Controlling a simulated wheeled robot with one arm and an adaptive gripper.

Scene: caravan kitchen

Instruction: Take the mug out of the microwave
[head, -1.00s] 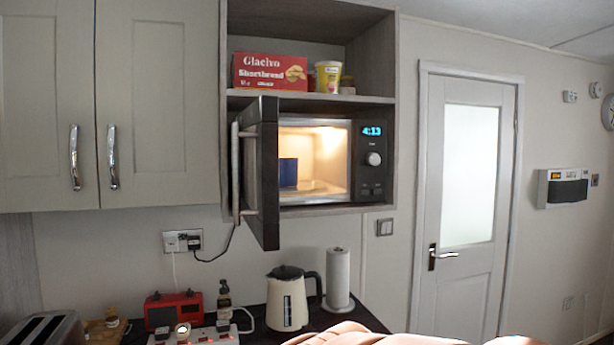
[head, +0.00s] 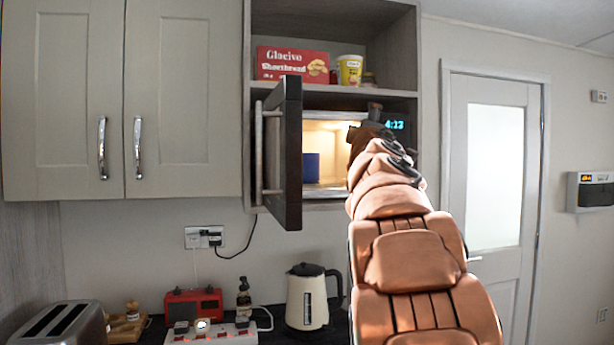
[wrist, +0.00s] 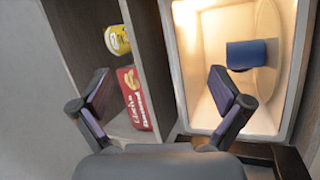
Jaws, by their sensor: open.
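The blue mug (head: 312,167) stands inside the lit microwave (head: 323,131), towards the left of the opening. In the wrist view the mug (wrist: 252,54) shows in the bright cavity, on the turntable (wrist: 266,95). The microwave door (head: 288,150) stands wide open on the left. My gripper (wrist: 160,73) is open and empty, apart from the mug, in front of the microwave and shelf. One finger overlaps the cavity in the wrist view and the other lies over the shelf side. In the head view my arm covers the microwave's right side and part of its controls.
Above the microwave, a shelf holds a red shortbread box (head: 292,64) and a yellow tub (head: 349,71). The open door and its handle (head: 259,150) bound the opening on the left. A kettle (head: 307,300), red radio (head: 194,303) and toaster (head: 60,325) stand on the counter below.

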